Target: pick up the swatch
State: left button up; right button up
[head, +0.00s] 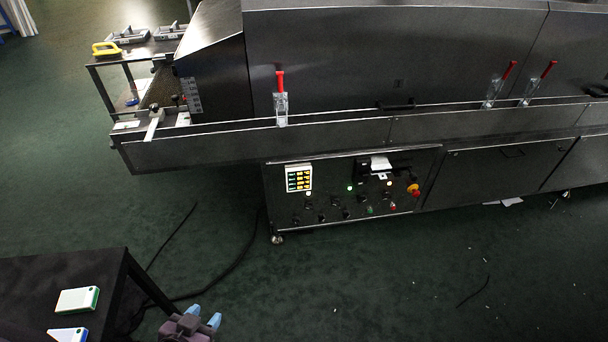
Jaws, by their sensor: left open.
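I cannot clearly make out which thing is the swatch. Small flat pale pieces lie at the left, infeed end of the dryer: one pale piece (127,125) at the corner and another (183,119) near the dryer's mouth. They are too small to identify. My left gripper (204,318) shows at the bottom edge, with two light blue fingertips apart and nothing visible between them. It is over the floor, right of the black table and far from the infeed end. My right gripper is not in view.
The dark dryer (350,60) spans the back, with red-handled clamps (281,100) along its rail and a control panel (298,178) below. A black table (60,275) at lower left bears white boxes (77,300). Cables (235,262) cross the green floor, otherwise mostly clear.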

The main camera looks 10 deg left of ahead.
aim_at(84, 299)
jog(key=u, duration=2.25)
jog(key=l+u, duration=0.3)
jog(key=l, duration=0.4)
